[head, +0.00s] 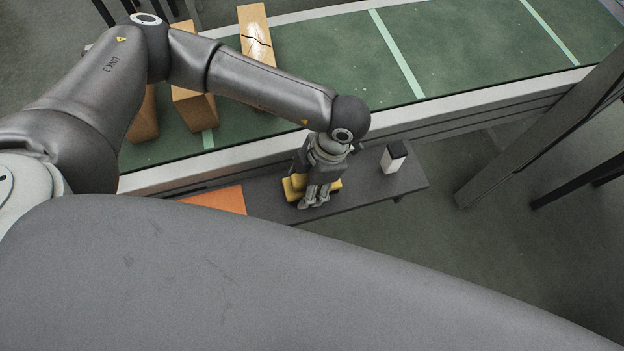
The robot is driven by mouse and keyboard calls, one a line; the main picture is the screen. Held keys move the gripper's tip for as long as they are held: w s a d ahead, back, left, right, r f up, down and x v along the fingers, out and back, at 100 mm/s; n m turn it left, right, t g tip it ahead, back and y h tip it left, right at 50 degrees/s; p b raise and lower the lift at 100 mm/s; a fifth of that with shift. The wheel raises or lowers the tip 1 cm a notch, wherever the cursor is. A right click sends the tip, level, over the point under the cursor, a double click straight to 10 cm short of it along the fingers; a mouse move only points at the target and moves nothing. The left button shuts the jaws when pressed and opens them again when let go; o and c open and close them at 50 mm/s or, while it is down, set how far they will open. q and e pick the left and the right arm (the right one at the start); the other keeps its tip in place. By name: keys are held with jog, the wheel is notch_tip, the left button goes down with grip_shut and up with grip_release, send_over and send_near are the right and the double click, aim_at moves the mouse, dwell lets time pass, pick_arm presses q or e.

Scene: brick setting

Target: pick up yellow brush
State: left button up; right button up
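The yellow brush (293,189) lies on a dark grey bench (385,188) beside the conveyor. My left gripper (314,200) points down right at the brush and covers its middle. Yellow shows on both sides of the fingers. The fingertips look close together, but I cannot tell whether they grip the brush or only stand in front of it. My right gripper is not in view.
A green conveyor (340,60) with a pale metal edge runs behind the bench. A white box with a dark top (393,157) stands right of the gripper. An orange sheet (222,199) lies to the left.

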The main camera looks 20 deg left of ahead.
pick_arm(q)
jog(key=c, duration=0.7)
jog(key=shift+r+b, duration=0.3)
jog(key=shift+r, duration=0.15)
jog(key=shift+s+b+v, duration=0.2)
jog(key=shift+b+v, duration=0.35)
jog(key=shift+v, duration=0.65)
jog(key=d+r+b, duration=0.3)
jog(key=d+r, duration=0.7)
jog(key=d, duration=0.3)
jog(key=shift+w+d+b, duration=0.2)
jog(key=shift+d+b, duration=0.05)
jog(key=shift+b, duration=0.15)
